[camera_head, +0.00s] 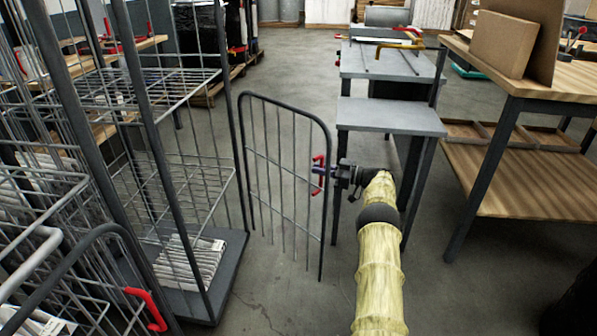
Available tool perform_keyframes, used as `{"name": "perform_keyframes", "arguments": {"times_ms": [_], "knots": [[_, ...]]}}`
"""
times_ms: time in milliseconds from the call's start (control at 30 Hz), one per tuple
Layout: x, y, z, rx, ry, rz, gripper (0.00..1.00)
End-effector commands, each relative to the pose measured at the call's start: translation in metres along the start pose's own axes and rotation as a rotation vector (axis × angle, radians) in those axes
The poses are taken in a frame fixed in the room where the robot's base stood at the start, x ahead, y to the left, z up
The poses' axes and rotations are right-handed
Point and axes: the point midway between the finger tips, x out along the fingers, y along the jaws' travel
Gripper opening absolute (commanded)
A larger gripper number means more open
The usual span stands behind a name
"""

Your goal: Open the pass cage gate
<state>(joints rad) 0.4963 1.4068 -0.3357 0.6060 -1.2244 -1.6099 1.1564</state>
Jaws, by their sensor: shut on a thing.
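The pass cage gate (283,200) is a dark-framed wire panel with a rounded top. It stands swung out to the right of a tall wire cage (175,130), with open floor showing through its bars. A red handle (318,175) sits on the gate's right edge. My gripper (323,171), at the end of my yellow-sleeved arm, reaches the handle from the right and is shut on it. The exact finger contact is small and hard to make out.
A grey bench (392,116) stands close behind my gripper. A wooden-topped table (520,80) is at the right. Another wire cage with a red handle (146,309) is at the lower left. Bare floor (290,275) lies in front of the gate.

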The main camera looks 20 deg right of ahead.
Motion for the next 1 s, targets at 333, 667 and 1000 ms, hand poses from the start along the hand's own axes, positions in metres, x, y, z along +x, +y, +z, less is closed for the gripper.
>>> {"name": "perform_keyframes", "arguments": {"times_ms": [333,667,1000], "knots": [[-0.01,0.003,0.002,0.004,-0.003,0.002,0.0],[-0.007,0.002,0.002,0.003,-0.003,-0.001,0.17],[-0.019,0.003,0.0,0.002,-0.002,0.004,0.17]]}}
